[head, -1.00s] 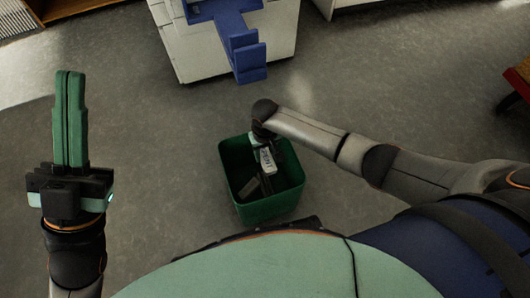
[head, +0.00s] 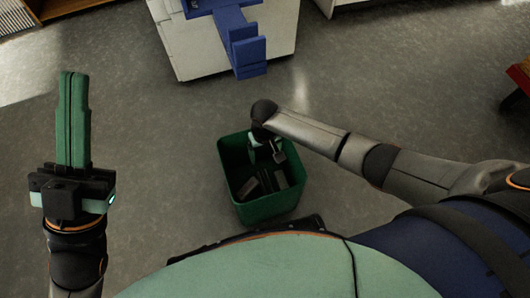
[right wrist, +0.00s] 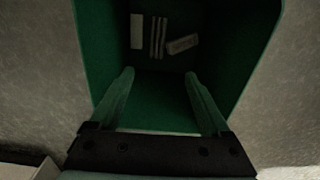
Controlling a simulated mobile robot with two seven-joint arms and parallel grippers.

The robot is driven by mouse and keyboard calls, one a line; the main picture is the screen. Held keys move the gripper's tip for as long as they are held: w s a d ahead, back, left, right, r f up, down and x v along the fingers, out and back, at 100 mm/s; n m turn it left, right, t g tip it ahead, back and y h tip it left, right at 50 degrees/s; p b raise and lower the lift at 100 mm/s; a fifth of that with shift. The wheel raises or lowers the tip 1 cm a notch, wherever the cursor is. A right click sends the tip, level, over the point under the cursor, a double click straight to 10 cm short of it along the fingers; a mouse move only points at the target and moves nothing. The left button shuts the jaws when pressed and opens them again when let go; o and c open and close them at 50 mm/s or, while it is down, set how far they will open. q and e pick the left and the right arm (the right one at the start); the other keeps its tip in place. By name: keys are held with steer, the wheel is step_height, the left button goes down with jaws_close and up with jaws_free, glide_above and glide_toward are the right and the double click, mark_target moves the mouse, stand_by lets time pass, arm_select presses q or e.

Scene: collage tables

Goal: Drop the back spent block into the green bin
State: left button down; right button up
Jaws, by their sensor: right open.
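The green bin (head: 268,209) stands on the floor below my right arm. Several blocks lie in it, among them a dark block (head: 249,188) and one by the right wall (head: 281,179). In the right wrist view a tilted block (right wrist: 182,44) lies beside upright-looking ones (right wrist: 158,37). I cannot tell which of them is the back spent block. My right gripper (head: 266,155) points down into the bin, open and empty. Its spread fingers also show in the right wrist view (right wrist: 159,76) over the bin. My left gripper (head: 73,82) is shut and empty, off to the left.
A white cabinet (head: 190,58) with a blue holder (head: 247,52) on it stands behind the bin. A red-edged piece of furniture (head: 522,80) is at the far right. The grey floor around the bin is clear.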

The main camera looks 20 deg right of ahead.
arm_select(q)
step_height(320, 180, up, 7)
steer(key=m+p, duration=0.1)
steer(key=p, duration=0.6)
steer(key=shift+s+a+t, duration=0.15)
steer(key=shift+a+t, duration=0.15)
steer(key=shift+a, duration=0.05)
arm_select(e)
step_height(320, 180, up, 12)
steer(key=shift+r, duration=0.25)
